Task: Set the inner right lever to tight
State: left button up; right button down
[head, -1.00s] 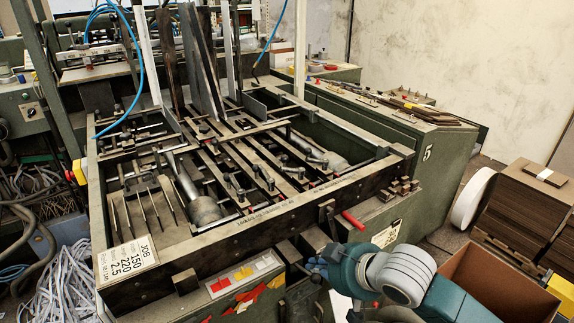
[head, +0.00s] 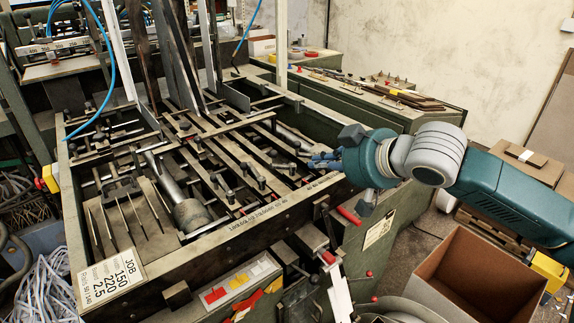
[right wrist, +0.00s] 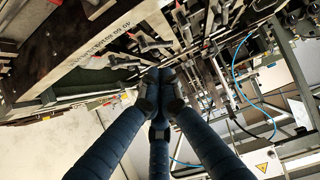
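The feeder (head: 262,217) has several dark clamp levers on its parallel bars, some beside small red marks. One lever (head: 261,183) stands on a bar near the right middle; I cannot tell for sure which is the inner right one or how it is set. My right gripper (head: 318,160) is above the right part of the feeder, pointing left. In the right wrist view its blue fingers (right wrist: 161,78) come together at the dark tips with nothing seen between them. Dark levers (right wrist: 150,43) show just beyond the tips, apparently apart from them. My left gripper is not in view.
Upright plates (head: 190,60) stand at the back of the feeder. A green side cabinet (head: 350,95) is behind my right arm. An open cardboard box (head: 480,275) stands at the lower right. A red handle (head: 349,216) sticks out at the feeder's front.

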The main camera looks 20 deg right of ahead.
jog(key=p, duration=0.2)
send_near(282, 165)
jog(key=x, duration=0.5)
jog(key=shift+w+a, duration=0.15)
jog(key=shift+p+x, duration=0.3)
jog(key=shift+x, duration=0.55)
jog(key=shift+f, duration=0.1)
